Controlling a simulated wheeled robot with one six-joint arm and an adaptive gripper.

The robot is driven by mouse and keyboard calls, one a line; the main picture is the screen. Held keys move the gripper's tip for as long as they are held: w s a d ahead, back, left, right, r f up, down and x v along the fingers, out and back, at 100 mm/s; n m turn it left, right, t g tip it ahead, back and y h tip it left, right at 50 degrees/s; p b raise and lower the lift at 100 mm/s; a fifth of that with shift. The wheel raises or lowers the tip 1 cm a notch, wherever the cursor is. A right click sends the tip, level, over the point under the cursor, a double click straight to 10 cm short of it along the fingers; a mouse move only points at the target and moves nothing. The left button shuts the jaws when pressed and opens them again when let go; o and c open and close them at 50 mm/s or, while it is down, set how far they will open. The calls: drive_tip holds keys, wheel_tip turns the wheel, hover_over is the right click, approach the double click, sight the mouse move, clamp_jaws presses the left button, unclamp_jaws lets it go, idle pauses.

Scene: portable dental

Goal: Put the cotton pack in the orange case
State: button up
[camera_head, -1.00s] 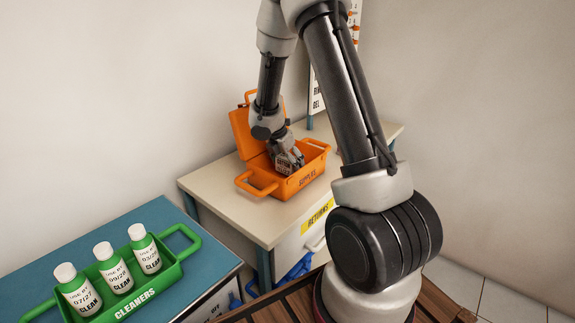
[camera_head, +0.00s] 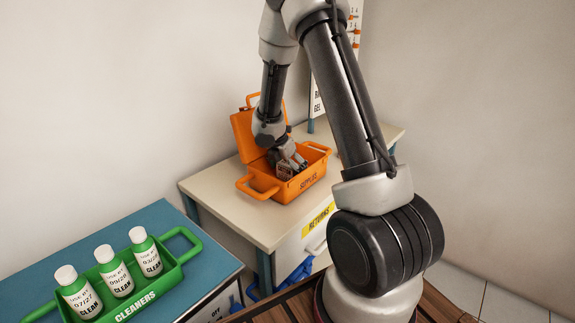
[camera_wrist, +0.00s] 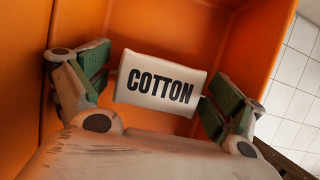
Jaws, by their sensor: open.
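The orange case (camera_head: 290,190) stands with its lid (camera_head: 243,133) up on the cream-topped cabinet in the head view. My gripper (camera_head: 287,163) reaches down into it. In the wrist view the white cotton pack (camera_wrist: 160,84), printed COTTON, lies between my gripper's two fingers (camera_wrist: 155,88), with the orange case's inner walls (camera_wrist: 180,25) around it. The fingers are spread, with the left one beside the pack's left end and the right one near its right end. Whether the pack rests on the case floor is hard to tell.
A green CLEANERS caddy (camera_head: 180,243) with three white-capped bottles (camera_head: 115,271) stands on the blue-topped cabinet (camera_head: 155,222) at left. The cream cabinet top (camera_head: 222,190) has free room around the case. A sign stands behind my arm.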

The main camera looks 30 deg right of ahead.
drive_tip(key=s+a+r+m, duration=0.2)
drive_tip(key=s+r+m, duration=0.15)
drive_tip(key=r, duration=0.65)
drive_tip(key=s+a+r+m, duration=0.1)
drive_tip(key=s+r+m, duration=0.3)
drive_tip(key=r, duration=0.6)
drive_tip(key=s+a+r+m+t+y, duration=0.1)
drive_tip(key=s+a+r+m+y, duration=0.1)
drive_tip(key=s+m, duration=0.5)
drive_tip(key=s+a+r+m+t+y, duration=0.1)
drive_tip(key=s+r+m, duration=0.3)
drive_tip(key=s, duration=1.2)
drive_tip(key=a+m+y, duration=0.1)
drive_tip(key=m, duration=0.2)
drive_tip(key=shift+s+r+m+t, duration=0.15)
drive_tip(key=shift+s+m+t, duration=0.15)
drive_tip(key=shift+s+m, duration=0.1)
drive_tip(key=shift+c, duration=0.2)
